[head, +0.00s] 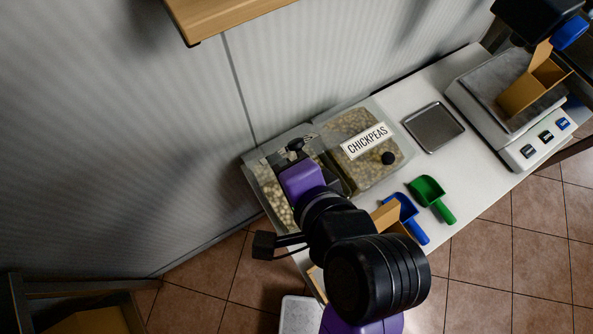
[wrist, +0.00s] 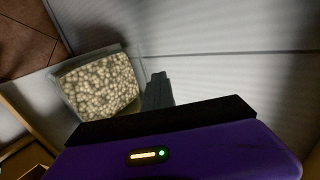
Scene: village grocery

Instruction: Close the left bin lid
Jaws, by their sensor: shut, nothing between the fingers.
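The left bin (head: 267,186) is a clear box of pale beads or chickpeas at the left end of the white counter. Its contents show uncovered beside my gripper in the head view. The wrist view shows the bin (wrist: 103,84) at left with its contents in plain sight. Its lid cannot be made out clearly; my purple and black wrist covers part of the bin. My gripper (head: 294,146) is over the bin's right part, with its fingers shut and empty. In the wrist view the gripper (wrist: 158,78) points up, right of the contents. I cannot tell whether it touches anything.
The right bin (head: 376,168), labelled CHICKPEAS, is covered by a clear lid with a black knob (head: 388,158). Blue (head: 407,213) and green (head: 428,190) scoops, a metal tray (head: 434,127) and a scale (head: 515,110) stand rightward. A wooden shelf (head: 225,14) overhangs above.

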